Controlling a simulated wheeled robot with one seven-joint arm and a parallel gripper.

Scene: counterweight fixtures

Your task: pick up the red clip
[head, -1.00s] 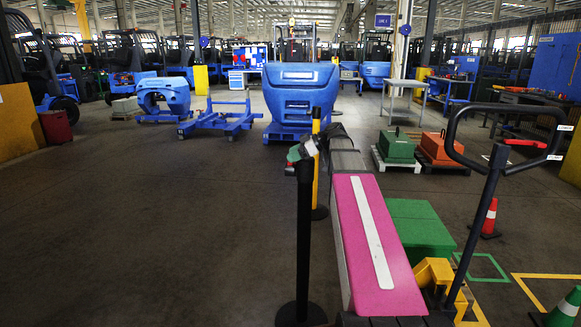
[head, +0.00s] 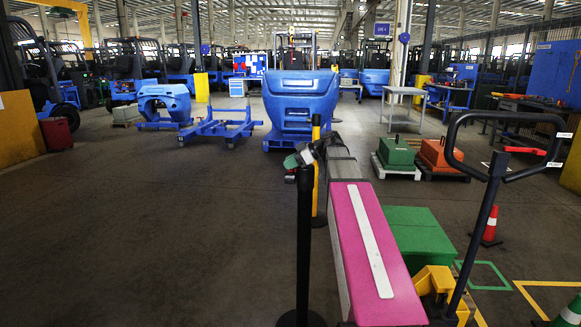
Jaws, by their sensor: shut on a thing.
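I cannot make out a red clip for certain in the head view. A small red piece (head: 525,150) sits across the black loop handle at the right; I cannot tell whether it is the clip.
A green block (head: 420,228) and black handle (head: 487,215) are to the right. A blue counterweight (head: 300,100) stands beyond. The floor at left is clear.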

